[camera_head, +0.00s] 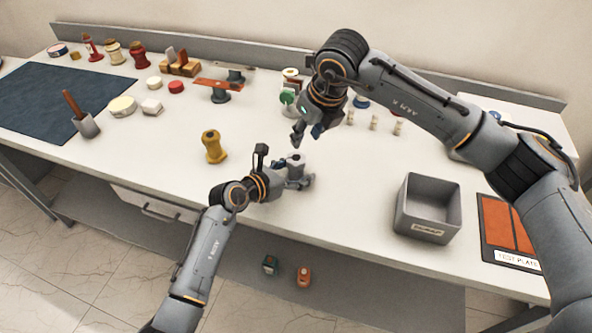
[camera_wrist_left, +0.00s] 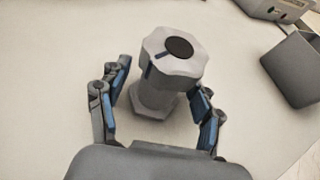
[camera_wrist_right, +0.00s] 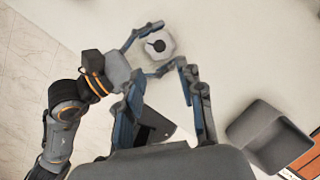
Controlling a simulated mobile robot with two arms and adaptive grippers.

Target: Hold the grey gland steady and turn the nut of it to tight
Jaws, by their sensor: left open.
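The grey gland (camera_head: 295,164) stands upright near the table's front edge. In the left wrist view its faceted nut (camera_wrist_left: 158,70) is on top, with a dark round centre and a dark line, above a narrower body and wider foot. My left gripper (camera_head: 285,167) is open around the gland, a finger on each side; at least the left wrist view shows gaps beside the body. My right gripper (camera_head: 307,135) is above and behind the gland in the head view. It is open and empty in the right wrist view (camera_wrist_right: 160,78), the gland (camera_wrist_right: 166,45) showing beyond its fingertips.
A grey bin (camera_head: 428,209) and an orange test plate (camera_head: 508,228) stand to the right. A yellow bushing (camera_head: 213,147) stands left of my left gripper. Several small pale pieces (camera_head: 374,122) and other parts stand farther back. The table between gland and bin is clear.

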